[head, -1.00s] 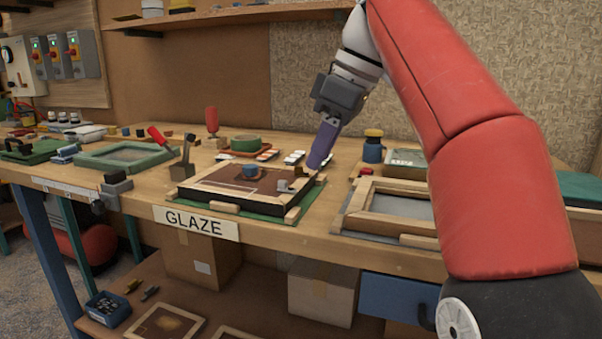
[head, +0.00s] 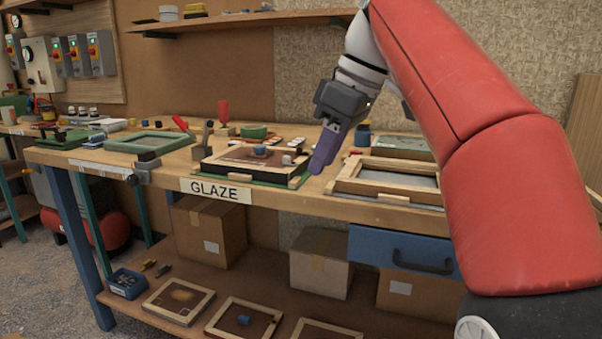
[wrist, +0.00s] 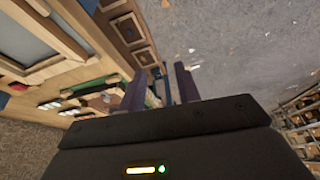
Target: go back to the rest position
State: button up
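My gripper (head: 325,150) hangs from the red arm in front of the bench, its purple fingers pointing down, between the frame on the GLAZE station and the wooden frame to its right. In the wrist view its two purple fingers (wrist: 162,88) stand apart with nothing between them, so it is open and empty. The wooden frame (head: 215,168) with a dark panel lies on a green mat at the GLAZE label (head: 215,190). A small blue object (head: 260,150) and a pale one sit on that panel.
Another wooden frame (head: 390,196) lies on the bench to the right. A green-rimmed tray (head: 150,142) is on the left. Boxes (head: 208,232) and frames fill the lower shelf, with a blue drawer (head: 404,249) under the benchtop.

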jog(key=s+d+f+m+t+h, duration=0.1)
jog(key=s+d+f+m, duration=0.3)
jog(key=f, duration=0.5)
jog(key=s+d+f+m+t+h, duration=0.1)
jog(key=s+d+f+m, duration=0.2)
jog(key=s+f, duration=0.4)
jog(key=s+d+f+m+t+h, duration=0.1)
jog(key=s+d+f+m, duration=0.3)
jog(key=f, duration=0.9)
jog(key=shift+s+d+f+m+t+h, duration=0.25)
jog(key=shift+s+m+t+h, duration=0.2)
jog(key=shift+s+m, duration=0.65)
